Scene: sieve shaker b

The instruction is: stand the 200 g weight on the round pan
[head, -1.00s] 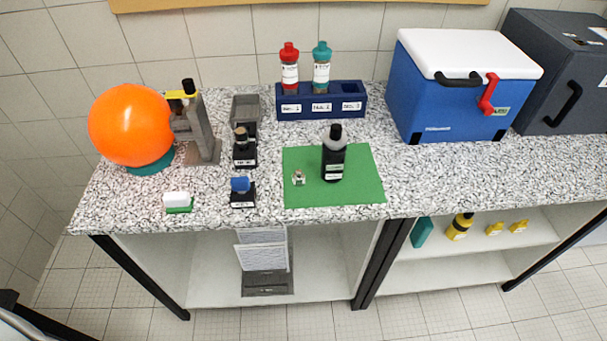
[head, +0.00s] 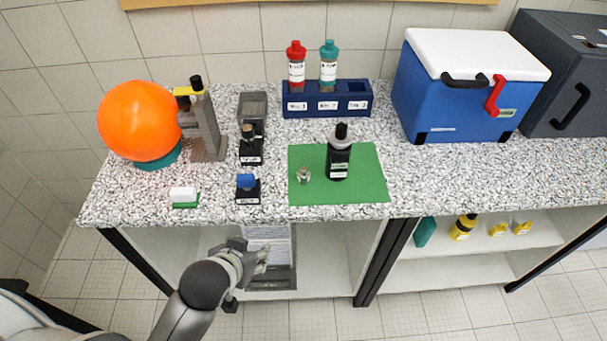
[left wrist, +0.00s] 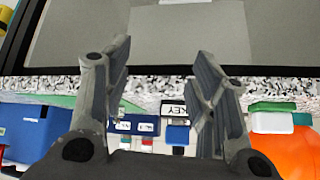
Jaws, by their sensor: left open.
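My left gripper (head: 258,254) is in front of the bench, below the worktop edge by the lower shelf. In the left wrist view its two fingers (left wrist: 162,95) stand apart with nothing between them. A small metallic or glassy piece (head: 303,176) stands on the green mat (head: 365,185); I cannot tell whether it is the 200 g weight. No round pan can be made out for certain. A grey device (head: 253,106) stands behind a black labelled block (head: 251,157). My right gripper is not in view.
A dark bottle (head: 339,160) stands on the mat. A blue-topped block (head: 247,187), a white-and-green block (head: 184,197) and an orange ball (head: 138,120) are to the left. A blue rack (head: 300,108) and blue cooler (head: 430,112) stand behind. Bare worktop (head: 440,185) lies right of the mat.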

